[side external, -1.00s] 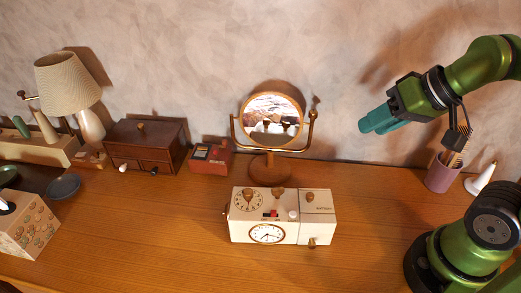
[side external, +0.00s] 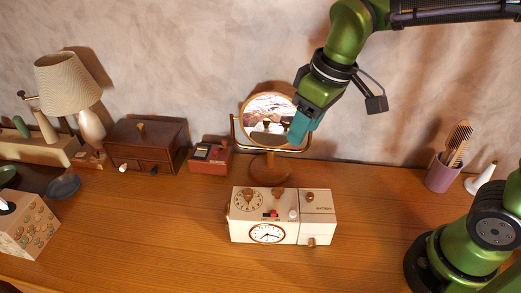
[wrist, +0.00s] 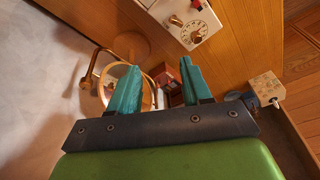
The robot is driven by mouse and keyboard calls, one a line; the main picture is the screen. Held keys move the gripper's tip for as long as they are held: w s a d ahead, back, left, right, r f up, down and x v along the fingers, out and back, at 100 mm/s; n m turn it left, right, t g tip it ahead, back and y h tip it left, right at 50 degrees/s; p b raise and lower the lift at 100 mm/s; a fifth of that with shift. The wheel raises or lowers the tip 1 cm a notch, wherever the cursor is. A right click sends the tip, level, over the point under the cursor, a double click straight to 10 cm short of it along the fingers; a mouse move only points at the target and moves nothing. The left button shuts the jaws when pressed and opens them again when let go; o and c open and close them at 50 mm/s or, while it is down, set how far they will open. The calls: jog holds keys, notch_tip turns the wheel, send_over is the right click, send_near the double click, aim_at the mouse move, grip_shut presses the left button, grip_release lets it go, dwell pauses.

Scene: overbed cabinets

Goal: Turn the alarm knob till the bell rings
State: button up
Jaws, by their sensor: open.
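A cream alarm clock box (side external: 283,234) stands on the wooden tabletop, with a round clock face (side external: 267,233) on its front. On its top are a numbered dial with a brown knob (side external: 247,200), more brown knobs, a red switch and a white button. The dial with its knob (wrist: 195,31) also shows at the top of the wrist view. My gripper (side external: 300,128) is above and behind the box, in front of the round mirror. In the wrist view its two teal fingers (wrist: 157,90) are spread apart with nothing between them. It touches nothing that I can see.
The round mirror (side external: 258,105) on its wooden stand is close behind the box. A small red box (side external: 209,158), a dark drawer chest (side external: 146,148) and a lamp (side external: 67,84) stand to the left. A brush cup (side external: 438,177) stands right. Tabletop around the clock box is mostly clear.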

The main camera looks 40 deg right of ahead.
aim_at(248, 191)
jog(key=w+a+r+n+g+h, duration=0.1)
jog(key=w+a+n, duration=0.1)
jog(key=a+n, duration=0.25)
jog(key=w+a+r+n+g, duration=0.2)
jog(key=w+a+n, duration=0.1)
jog(key=a+n, duration=0.15)
jog(key=shift+m, duration=0.4)
jog(key=f, duration=1.1)
jog(key=a+f, duration=0.1)
jog(key=f, duration=0.5)
jog(key=shift+s, duration=0.15)
jog(key=shift+r, duration=0.1)
